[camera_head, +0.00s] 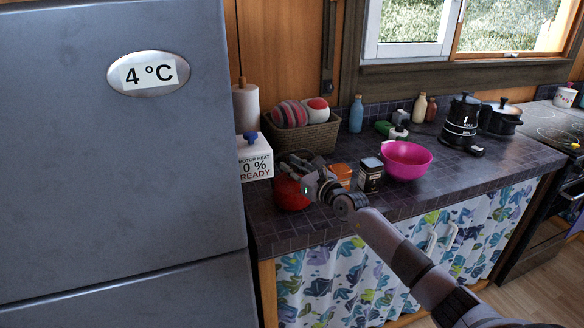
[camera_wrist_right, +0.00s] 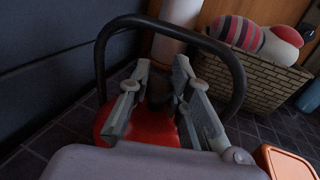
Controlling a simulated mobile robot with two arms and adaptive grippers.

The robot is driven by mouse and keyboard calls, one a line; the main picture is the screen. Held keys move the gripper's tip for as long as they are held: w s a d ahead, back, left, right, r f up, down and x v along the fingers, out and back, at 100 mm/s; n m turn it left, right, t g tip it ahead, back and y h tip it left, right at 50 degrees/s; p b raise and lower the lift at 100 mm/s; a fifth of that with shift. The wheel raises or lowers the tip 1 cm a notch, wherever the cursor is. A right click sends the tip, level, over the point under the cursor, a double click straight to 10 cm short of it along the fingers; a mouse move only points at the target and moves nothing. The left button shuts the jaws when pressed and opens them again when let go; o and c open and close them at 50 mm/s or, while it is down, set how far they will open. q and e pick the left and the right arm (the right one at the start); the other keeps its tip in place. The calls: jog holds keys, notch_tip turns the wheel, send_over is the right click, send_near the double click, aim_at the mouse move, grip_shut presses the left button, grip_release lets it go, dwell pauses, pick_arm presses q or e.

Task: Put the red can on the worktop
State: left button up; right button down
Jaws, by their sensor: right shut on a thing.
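The red can (camera_head: 291,195) is at the left end of the dark tiled worktop (camera_head: 420,198), near its front edge and close to the fridge. In the right wrist view its red body (camera_wrist_right: 152,128) shows between and below the fingers, with a black hoop handle (camera_wrist_right: 170,22) arching over them. My right gripper (camera_head: 294,168) is shut on the can from above and hides part of it. The can's underside is hidden, so I cannot tell whether it touches the tiles. My left gripper is not in view.
An orange box (camera_head: 341,175), a dark tin (camera_head: 370,176) and a pink bowl (camera_head: 405,161) stand right of the can. A wicker basket (camera_head: 301,137) and a white readout box (camera_head: 255,160) are behind. The fridge (camera_head: 120,180) bounds the left side. Bare worktop lies along the front.

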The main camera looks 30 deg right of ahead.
jog(key=c, duration=1.5)
grip_release()
jog(key=shift+o, duration=0.2)
jog(key=shift+r, duration=0.2)
jog(key=shift+s+f, duration=0.15)
jog(key=shift+s, duration=0.25)
jog(key=s+d, duration=0.1)
jog(key=s, duration=1)
jog(key=shift+s, duration=0.15)
